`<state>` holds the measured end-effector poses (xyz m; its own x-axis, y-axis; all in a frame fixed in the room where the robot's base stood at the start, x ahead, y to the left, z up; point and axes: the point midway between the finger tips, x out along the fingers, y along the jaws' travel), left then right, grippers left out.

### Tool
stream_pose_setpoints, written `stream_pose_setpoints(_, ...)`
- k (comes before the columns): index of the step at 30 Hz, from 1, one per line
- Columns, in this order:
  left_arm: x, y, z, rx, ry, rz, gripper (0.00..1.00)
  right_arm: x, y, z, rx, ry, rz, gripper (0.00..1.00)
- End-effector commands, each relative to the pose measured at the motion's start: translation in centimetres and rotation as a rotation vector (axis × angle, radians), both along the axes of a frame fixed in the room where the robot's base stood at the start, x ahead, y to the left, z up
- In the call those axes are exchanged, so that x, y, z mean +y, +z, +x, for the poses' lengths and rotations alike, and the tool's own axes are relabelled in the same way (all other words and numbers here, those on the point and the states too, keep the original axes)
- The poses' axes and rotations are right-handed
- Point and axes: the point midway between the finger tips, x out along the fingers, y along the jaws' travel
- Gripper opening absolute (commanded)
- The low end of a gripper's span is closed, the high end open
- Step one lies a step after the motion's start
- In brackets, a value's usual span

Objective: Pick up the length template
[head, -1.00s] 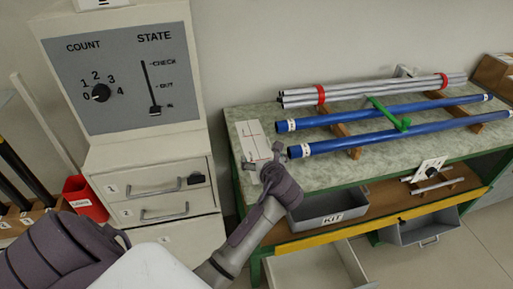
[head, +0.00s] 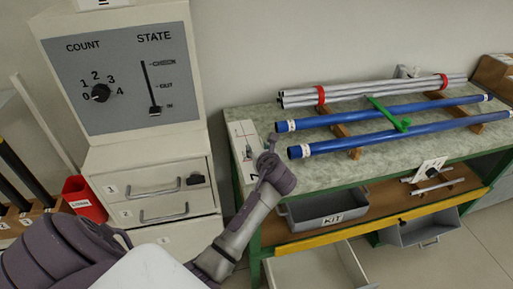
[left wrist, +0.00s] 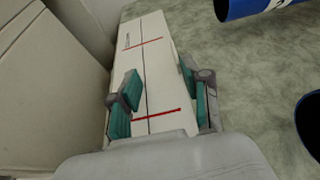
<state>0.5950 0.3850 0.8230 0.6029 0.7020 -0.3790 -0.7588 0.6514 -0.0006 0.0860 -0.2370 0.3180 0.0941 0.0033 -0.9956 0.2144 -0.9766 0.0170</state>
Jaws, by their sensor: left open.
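The length template is a flat white board (head: 243,135) with a dark lengthwise line and red cross marks. It lies on the left end of the green bench top. In the left wrist view the template (left wrist: 152,75) runs away from the gripper, and two red lines cross it. My left gripper (head: 268,152) is over its near part in the head view. In the left wrist view the open gripper (left wrist: 160,100) has one teal-padded finger over or beside the left edge and the other beside the right edge. Whether the pads touch it cannot be told. My right gripper is out of view.
Two blue tubes (head: 380,140) and a red-banded bundle of grey rods (head: 370,92) rest on wooden supports to the right, with a green piece across the tubes. A drawer cabinet with a panel (head: 125,75) stands close on the left. A grey KIT bin (head: 328,208) sits below.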

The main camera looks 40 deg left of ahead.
Motion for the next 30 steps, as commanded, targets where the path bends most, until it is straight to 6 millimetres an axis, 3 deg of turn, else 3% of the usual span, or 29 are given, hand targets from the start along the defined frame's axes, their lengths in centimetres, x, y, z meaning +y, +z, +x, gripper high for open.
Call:
stream_pose_setpoints(1, 0.0, -0.3, -0.1, 0.004, 0.002, -0.004, 0.27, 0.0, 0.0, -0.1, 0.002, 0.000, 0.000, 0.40)
stream_pose_setpoints(6, 0.0, -0.4, -0.1, 0.006, 0.003, -0.005, 0.00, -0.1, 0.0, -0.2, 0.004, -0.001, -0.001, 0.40)
stream_pose_setpoints(20, 0.0, -0.2, -0.2, 0.009, 0.004, -0.005, 0.00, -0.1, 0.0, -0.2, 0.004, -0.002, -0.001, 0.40)
stream_pose_setpoints(23, 0.0, 1.1, -0.1, 0.007, 0.004, -0.003, 0.00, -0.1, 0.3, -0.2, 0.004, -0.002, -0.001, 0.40)
stream_pose_setpoints(30, 0.0, 6.3, 0.0, -0.001, 0.003, -0.002, 0.00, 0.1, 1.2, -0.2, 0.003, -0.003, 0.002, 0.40)
